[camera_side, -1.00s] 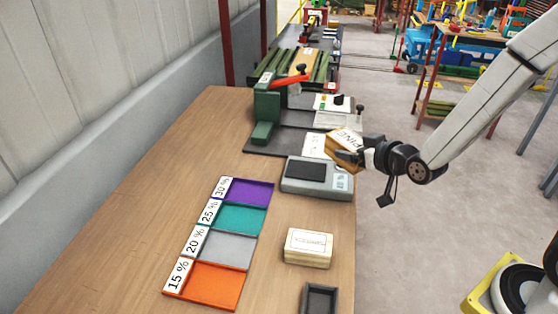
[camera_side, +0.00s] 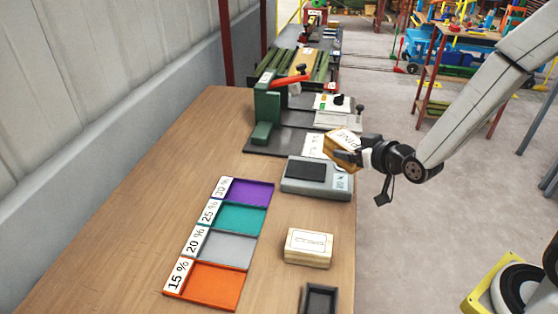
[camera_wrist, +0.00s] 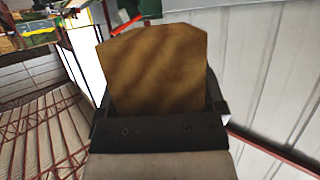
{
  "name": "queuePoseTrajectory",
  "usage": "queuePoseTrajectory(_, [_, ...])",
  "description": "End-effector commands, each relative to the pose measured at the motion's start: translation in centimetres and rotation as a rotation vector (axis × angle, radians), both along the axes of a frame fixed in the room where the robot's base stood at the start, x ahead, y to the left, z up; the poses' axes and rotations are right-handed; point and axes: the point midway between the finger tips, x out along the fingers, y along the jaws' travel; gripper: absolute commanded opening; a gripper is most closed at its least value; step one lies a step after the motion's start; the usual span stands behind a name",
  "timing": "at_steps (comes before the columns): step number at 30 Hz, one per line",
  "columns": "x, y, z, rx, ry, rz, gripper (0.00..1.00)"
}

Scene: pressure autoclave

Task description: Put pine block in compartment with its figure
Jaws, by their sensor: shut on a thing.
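The pine block (camera_side: 342,148), wooden with a white PINE label on top, is held tilted in the air near the table's right edge, behind the grey meter. My gripper (camera_side: 354,156) is shut on it. In the wrist view the block's brown face (camera_wrist: 155,70) fills the space between the jaws. The grey meter (camera_side: 310,190) has a dark pad and a small display (camera_side: 340,183) whose figure I cannot read surely. The compartments run from the back: purple 30 % (camera_side: 251,191), teal 25 % (camera_side: 239,218), grey 20 % (camera_side: 226,249), orange 15 % (camera_side: 212,287). All are empty.
A pale labelled block (camera_side: 308,247) lies right of the compartments. A dark open tray (camera_side: 319,299) is at the front. A green press with a red lever (camera_side: 268,110) stands behind the meter. The table's left side is clear.

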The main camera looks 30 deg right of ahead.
Motion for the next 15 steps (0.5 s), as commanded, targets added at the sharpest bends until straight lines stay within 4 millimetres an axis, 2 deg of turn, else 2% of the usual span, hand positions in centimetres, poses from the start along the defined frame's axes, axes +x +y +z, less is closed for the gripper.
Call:
queuePoseTrajectory(6, [-0.84,0.44,0.75,0.000,-0.002,0.001,0.07])
queuePoseTrajectory(15, [-0.82,0.44,0.73,0.000,-0.002,0.000,0.07])
